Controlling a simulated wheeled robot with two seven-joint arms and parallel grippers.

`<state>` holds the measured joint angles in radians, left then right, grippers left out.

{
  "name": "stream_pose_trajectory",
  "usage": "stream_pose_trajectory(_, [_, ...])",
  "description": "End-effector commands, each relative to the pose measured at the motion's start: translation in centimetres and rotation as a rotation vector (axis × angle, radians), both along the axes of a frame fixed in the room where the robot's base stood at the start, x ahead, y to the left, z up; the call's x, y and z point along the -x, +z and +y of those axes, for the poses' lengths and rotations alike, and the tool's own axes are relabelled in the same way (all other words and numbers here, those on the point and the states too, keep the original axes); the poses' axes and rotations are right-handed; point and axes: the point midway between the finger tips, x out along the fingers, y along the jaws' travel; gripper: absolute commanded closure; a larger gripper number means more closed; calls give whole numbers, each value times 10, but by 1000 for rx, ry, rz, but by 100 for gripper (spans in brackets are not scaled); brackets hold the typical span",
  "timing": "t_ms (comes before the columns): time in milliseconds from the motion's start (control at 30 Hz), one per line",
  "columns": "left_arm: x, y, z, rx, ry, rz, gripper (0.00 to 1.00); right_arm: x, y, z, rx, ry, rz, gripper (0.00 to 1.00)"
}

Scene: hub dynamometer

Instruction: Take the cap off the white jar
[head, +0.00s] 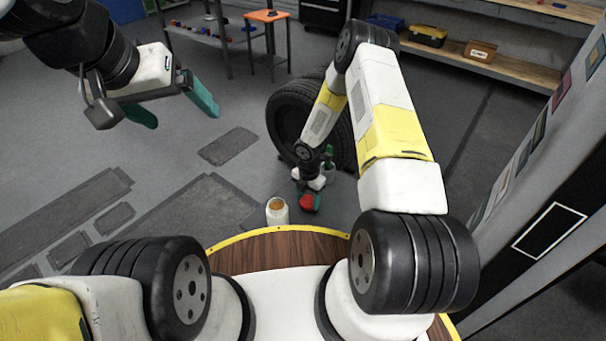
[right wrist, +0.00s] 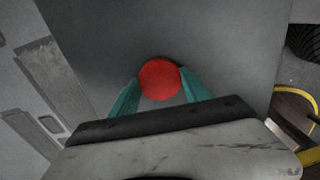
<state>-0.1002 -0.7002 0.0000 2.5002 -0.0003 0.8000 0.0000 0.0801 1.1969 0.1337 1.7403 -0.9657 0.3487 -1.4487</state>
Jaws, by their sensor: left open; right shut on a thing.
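The white jar (head: 277,211) stands upright on a grey surface just beyond the wooden edge in the head view. Its top shows an orange-brown round area inside a white rim, with no cap on it. The red cap (head: 307,202) is to the right of the jar, apart from it, in my right gripper (head: 313,198). In the right wrist view the round red cap (right wrist: 160,79) sits between the two teal fingers, which are shut on it. The jar does not show there. My left gripper (head: 180,109) is open and empty, up at the left, far from the jar.
A small green object (head: 328,153) stands behind my right gripper, partly hidden. A large black tyre (head: 290,115) is behind it. An orange-topped stool (head: 267,16) and shelves with a yellow toolbox (head: 427,36) are at the back.

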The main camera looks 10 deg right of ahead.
Motion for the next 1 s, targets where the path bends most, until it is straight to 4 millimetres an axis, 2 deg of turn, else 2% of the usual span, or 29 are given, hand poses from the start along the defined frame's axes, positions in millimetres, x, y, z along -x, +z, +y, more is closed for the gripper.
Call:
stream_pose_trajectory(333, [0, 0, 0, 0, 0, 0, 11, -1, -4, 0, -1, 0, -2, 94])
stream_pose_trajectory(367, [0, 0, 0, 0, 0, 0, 11, -1, -4, 0, -1, 0, -2, 43])
stream_pose_trajectory(467, [0, 0, 0, 0, 0, 0, 11, -1, -4, 0, -1, 0, -2, 23])
stream_pose_trajectory(833, [0, 0, 0, 0, 0, 0, 11, -1, -1, 0, -1, -1, -2, 23])
stream_pose_trajectory(1000, [0, 0, 0, 0, 0, 0, 11, -2, 22, 0, -1, -2, -4, 23])
